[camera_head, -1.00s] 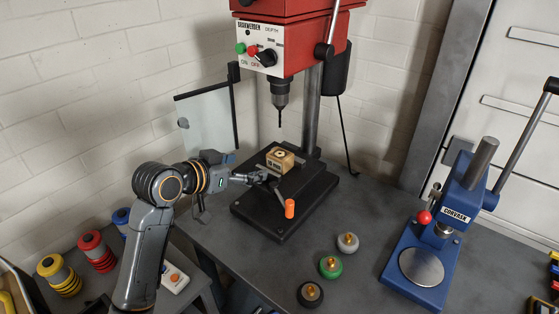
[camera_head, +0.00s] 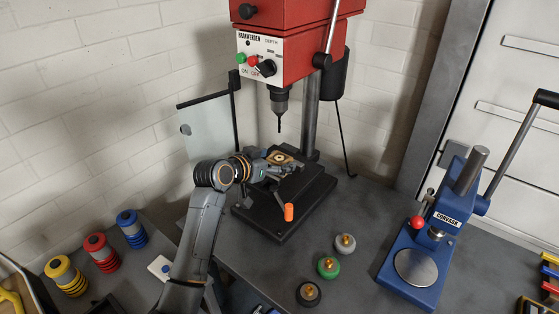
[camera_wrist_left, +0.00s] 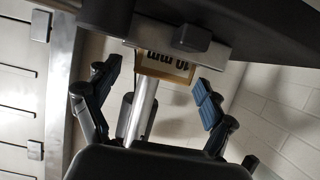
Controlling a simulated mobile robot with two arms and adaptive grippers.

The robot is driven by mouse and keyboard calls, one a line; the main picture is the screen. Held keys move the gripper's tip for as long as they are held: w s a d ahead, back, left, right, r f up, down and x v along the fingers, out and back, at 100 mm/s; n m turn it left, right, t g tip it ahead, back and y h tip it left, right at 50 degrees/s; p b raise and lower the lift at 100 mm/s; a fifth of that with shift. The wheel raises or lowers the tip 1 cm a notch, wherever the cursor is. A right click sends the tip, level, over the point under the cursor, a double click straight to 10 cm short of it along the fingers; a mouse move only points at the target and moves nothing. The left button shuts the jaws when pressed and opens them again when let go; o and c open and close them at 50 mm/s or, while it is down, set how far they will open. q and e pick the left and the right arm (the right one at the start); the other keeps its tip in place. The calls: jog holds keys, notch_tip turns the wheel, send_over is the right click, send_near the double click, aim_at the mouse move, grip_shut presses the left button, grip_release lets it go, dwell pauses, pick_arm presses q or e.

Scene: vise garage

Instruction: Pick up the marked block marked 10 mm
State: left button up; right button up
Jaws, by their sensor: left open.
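The marked block (camera_head: 281,158) is a small tan wooden block with a dark ring on top. It sits in the vise on the drill press base (camera_head: 305,205). In the left wrist view the block (camera_wrist_left: 168,67) shows the print "10 mm" upside down, between the two fingers and beyond their tips. My left gripper (camera_head: 274,169) is at the near left side of the block and partly covers its front. In the left wrist view the left gripper (camera_wrist_left: 157,82) is spread open with nothing between its pads. My right gripper is not seen.
The red drill press head (camera_head: 290,45) and its bit (camera_head: 279,122) hang above the block. An orange vise handle end (camera_head: 289,212) stands at the front. A clear guard (camera_head: 210,125) is at the left. A blue arbor press (camera_head: 425,245) stands at the right.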

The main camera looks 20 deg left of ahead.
pick_arm(q)
jog(key=shift+x, duration=0.9)
jog(key=shift+a, duration=0.1)
jog(key=c, duration=1.3)
jog(key=shift+o, duration=0.2)
